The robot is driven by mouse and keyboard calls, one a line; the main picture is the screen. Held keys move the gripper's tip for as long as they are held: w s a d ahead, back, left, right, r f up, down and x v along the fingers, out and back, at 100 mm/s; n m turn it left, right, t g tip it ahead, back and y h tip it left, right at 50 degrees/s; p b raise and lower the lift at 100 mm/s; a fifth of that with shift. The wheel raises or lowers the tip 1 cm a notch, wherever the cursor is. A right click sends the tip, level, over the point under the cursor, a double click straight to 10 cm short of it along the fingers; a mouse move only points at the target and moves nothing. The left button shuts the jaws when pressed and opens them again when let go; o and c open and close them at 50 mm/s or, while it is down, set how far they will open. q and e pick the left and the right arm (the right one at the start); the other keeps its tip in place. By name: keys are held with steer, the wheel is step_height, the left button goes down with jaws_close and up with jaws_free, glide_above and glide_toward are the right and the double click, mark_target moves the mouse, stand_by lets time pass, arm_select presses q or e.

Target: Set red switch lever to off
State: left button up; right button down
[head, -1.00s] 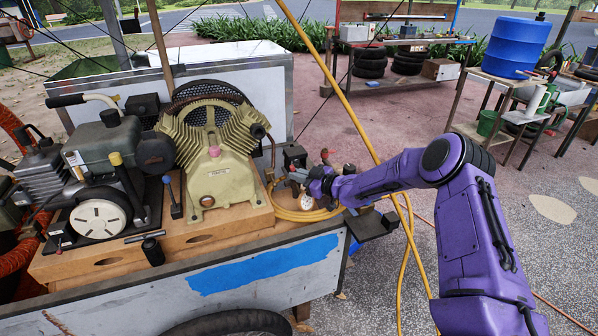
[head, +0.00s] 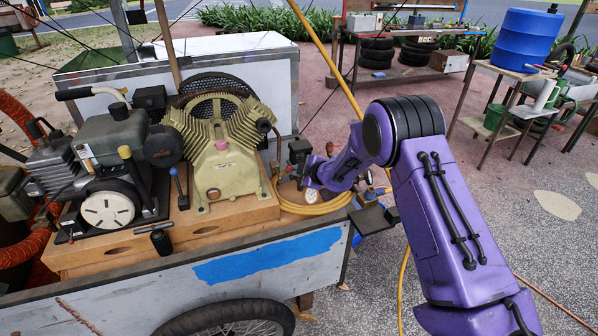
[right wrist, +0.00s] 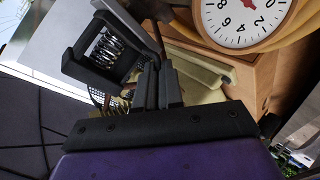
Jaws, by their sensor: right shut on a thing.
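My right gripper (head: 308,176) reaches in from the right over the cart's right end, beside a black box (head: 299,150). A small reddish bit at its fingertips appears to be the red switch lever (head: 289,169), mostly hidden by the gripper. In the right wrist view the two dark fingers (right wrist: 158,88) are close together, shut, and what is between them is hard to make out. No red lever shows clearly there. My left gripper is not in view.
The tan compressor pump (head: 222,160) stands left of the gripper, with a blue-handled lever (head: 179,186) beside it. A coiled yellow hose (head: 318,208) lies below the gripper. A white dial gauge (right wrist: 243,18) is close by. Open ground lies right of the cart.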

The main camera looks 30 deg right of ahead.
stand_by(0.6)
steer(key=c, duration=1.3)
jaws_free()
steer(key=shift+a, duration=0.1)
steer(key=b+v, duration=0.1)
steer(key=v, duration=0.9)
steer(key=shift+s+a+r, duration=0.1)
steer(key=shift+s+r, duration=0.05)
steer(key=shift+r, duration=0.05)
